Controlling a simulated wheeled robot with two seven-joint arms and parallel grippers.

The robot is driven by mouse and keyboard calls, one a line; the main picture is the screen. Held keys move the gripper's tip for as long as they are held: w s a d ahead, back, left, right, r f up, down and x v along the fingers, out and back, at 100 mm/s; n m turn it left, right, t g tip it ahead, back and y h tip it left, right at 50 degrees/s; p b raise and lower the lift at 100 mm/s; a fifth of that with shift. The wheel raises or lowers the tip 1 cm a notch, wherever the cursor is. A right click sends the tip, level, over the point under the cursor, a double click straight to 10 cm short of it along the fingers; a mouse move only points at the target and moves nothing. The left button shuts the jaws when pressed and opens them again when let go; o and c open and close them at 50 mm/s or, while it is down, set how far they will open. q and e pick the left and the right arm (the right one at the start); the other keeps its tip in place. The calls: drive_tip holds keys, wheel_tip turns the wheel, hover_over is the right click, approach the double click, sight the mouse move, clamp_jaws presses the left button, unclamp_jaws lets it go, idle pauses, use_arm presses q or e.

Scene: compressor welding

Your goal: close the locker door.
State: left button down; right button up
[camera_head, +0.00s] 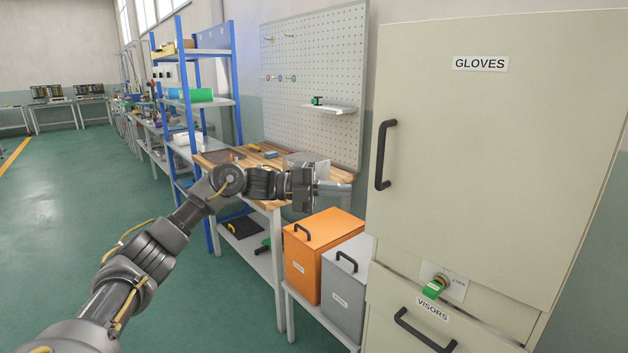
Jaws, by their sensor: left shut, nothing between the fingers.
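The tall cream locker stands at the right. Its upper door (490,150), labelled GLOVES, has a black vertical handle (385,155) near its left edge. The door's face is turned toward me; I cannot tell how far its edge stands from the frame. A lock with a green key tag (434,288) sits below it, above the VISORS front (415,325) with its own black handle. My left gripper (340,189) is shut and empty, pointing right, left of the door and apart from its handle in the picture. My right gripper is out of view.
A wooden-topped workbench (335,174) stands behind my left gripper, below a pegboard (320,70). An orange box (318,255) and a grey box (345,290) sit on a low stand beside the locker. Green floor (60,200) is clear at left.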

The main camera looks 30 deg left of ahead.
use_arm(q)
drive_tip(key=w+a+p, duration=0.3)
drive_tip(key=w+a, duration=0.3)
drive_tip(key=a, duration=0.2)
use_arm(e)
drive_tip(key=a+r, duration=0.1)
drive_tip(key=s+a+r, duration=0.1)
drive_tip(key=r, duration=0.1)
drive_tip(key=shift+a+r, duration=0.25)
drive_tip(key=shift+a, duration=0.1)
use_arm(q)
drive_tip(key=shift+f, duration=0.1)
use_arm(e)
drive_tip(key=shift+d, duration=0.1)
